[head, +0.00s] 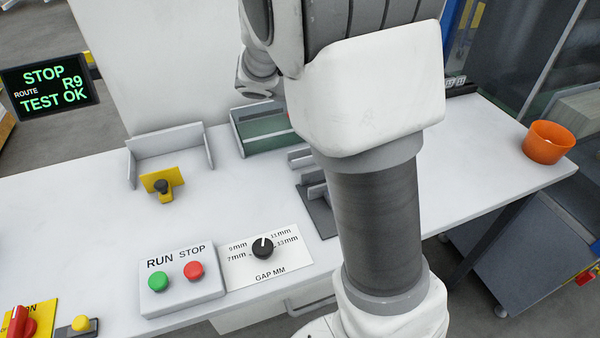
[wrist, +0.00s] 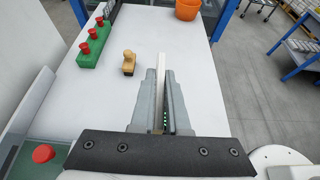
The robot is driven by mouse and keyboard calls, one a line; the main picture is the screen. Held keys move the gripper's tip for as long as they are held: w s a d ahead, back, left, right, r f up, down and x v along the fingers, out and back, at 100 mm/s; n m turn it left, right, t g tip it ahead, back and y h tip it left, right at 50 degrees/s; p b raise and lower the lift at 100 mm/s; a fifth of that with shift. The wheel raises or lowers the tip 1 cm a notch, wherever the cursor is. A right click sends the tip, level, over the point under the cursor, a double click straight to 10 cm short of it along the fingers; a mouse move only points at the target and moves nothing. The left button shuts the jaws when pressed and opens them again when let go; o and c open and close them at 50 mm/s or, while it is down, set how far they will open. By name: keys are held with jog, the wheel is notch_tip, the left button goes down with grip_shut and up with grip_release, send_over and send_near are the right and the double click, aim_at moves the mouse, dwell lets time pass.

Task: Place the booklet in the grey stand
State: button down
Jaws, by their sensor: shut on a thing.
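In the wrist view, my gripper (wrist: 164,75) is shut on a thin, pale booklet (wrist: 161,62). The booklet stands edge-on between the two grey fingers, its upper edge showing just past the fingertips. The white table lies beyond it. In the head view my arm hides the gripper and booklet. A grey stand (head: 317,192) with a dark base and low upright plates sits on the table, partly hidden behind my arm. I cannot make out the stand in the wrist view.
An orange bowl (head: 548,142) stands at the table's right end. A green-floored tray (head: 265,143) is at the back. A RUN/STOP box (head: 181,283) and gap dial (head: 263,248) are at the front. The wrist view shows a wooden stamp (wrist: 129,63) and a green block with red knobs (wrist: 92,48).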

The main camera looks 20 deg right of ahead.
jog(key=shift+d+f+b, duration=0.2)
jog(key=shift+f+b, duration=0.2)
jog(key=shift+f, duration=0.15)
jog(key=shift+w+a+f, duration=0.15)
jog(key=shift+f, duration=0.05)
jog(key=shift+w+a+f+b, duration=0.5)
jog(key=shift+w+a+f, duration=0.85)
jog(key=shift+f, duration=0.4)
jog(key=shift+w+a+f+b, duration=0.45)
jog(key=shift+w+a+f, duration=0.85)
jog(key=shift+f, duration=0.45)
jog(key=shift+w+a+f+b, duration=0.5)
jog(key=shift+w+a+f, duration=0.8)
jog(key=shift+f, duration=0.45)
jog(key=c, duration=1.3)
grip_release()
jog(key=shift+f, duration=0.15)
jog(key=o, duration=0.4)
